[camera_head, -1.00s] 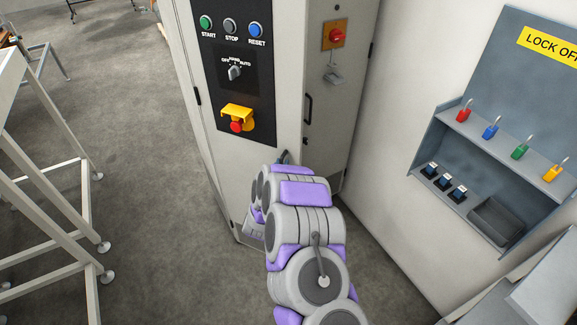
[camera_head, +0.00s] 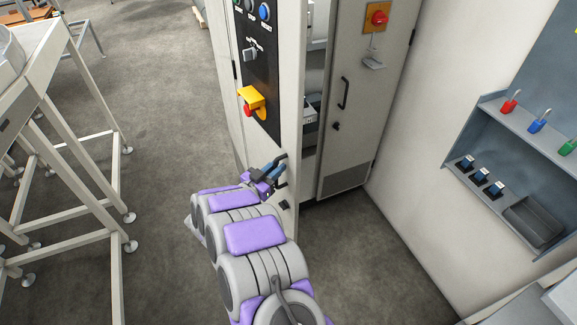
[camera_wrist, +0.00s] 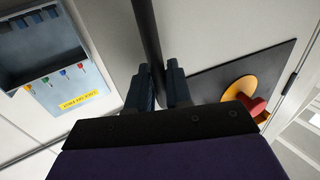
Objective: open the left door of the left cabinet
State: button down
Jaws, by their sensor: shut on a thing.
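The left door (camera_head: 288,130) of the cabinet carries a black control panel with buttons, a selector and a red emergency stop on yellow. It stands ajar, with its free edge swung out from the right door (camera_head: 352,120). Part of the shelved interior (camera_head: 313,85) shows in the gap. My gripper (camera_head: 275,170) is at the left door's free edge, below the panel. In the wrist view its dark fingers (camera_wrist: 160,80) are on either side of a dark upright bar, the door handle (camera_wrist: 147,35), and are shut on it.
A blue-grey lockout station (camera_head: 490,190) with padlocks is on the right wall. A pale metal frame (camera_head: 115,170) stands at left. The floor between it and the cabinet is clear.

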jog(key=a, duration=0.1)
jog(key=s+a, duration=0.1)
jog(key=a, duration=0.1)
jog(key=s+a, duration=0.1)
jog(key=shift+a+r+b, duration=0.2)
jog(key=shift+b, duration=0.1)
jog(key=shift+w, duration=0.1)
jog(key=c, duration=1.2)
grip_release()
jog(key=shift+w+f, duration=0.1)
jog(key=shift+f, duration=0.05)
jog(key=shift+d, duration=0.15)
